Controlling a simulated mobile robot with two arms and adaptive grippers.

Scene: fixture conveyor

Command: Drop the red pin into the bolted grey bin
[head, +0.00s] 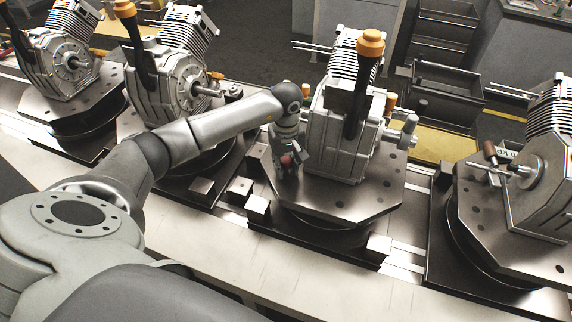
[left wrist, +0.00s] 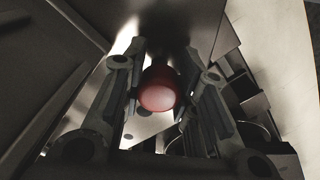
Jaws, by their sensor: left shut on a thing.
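My left gripper (head: 288,168) points down beside the middle engine, above the edge of its metal plate. It is shut on the red pin (head: 287,160), of which only a small red part shows between the fingers. In the left wrist view the pin's round red end (left wrist: 158,95) sits between the two fingers of the left gripper (left wrist: 165,72). A dark grey open bin (head: 446,82) stands behind the conveyor, right of the middle engine. I cannot tell whether it is the bolted one. My right gripper is not in view.
The middle engine (head: 340,140) stands on an octagonal plate (head: 340,203), with an orange-capped dark lever (head: 369,50) rising from it. Other engines stand left and right. More grey bins (head: 445,25) are stacked farther back. Small metal blocks (head: 240,188) line the conveyor's near side.

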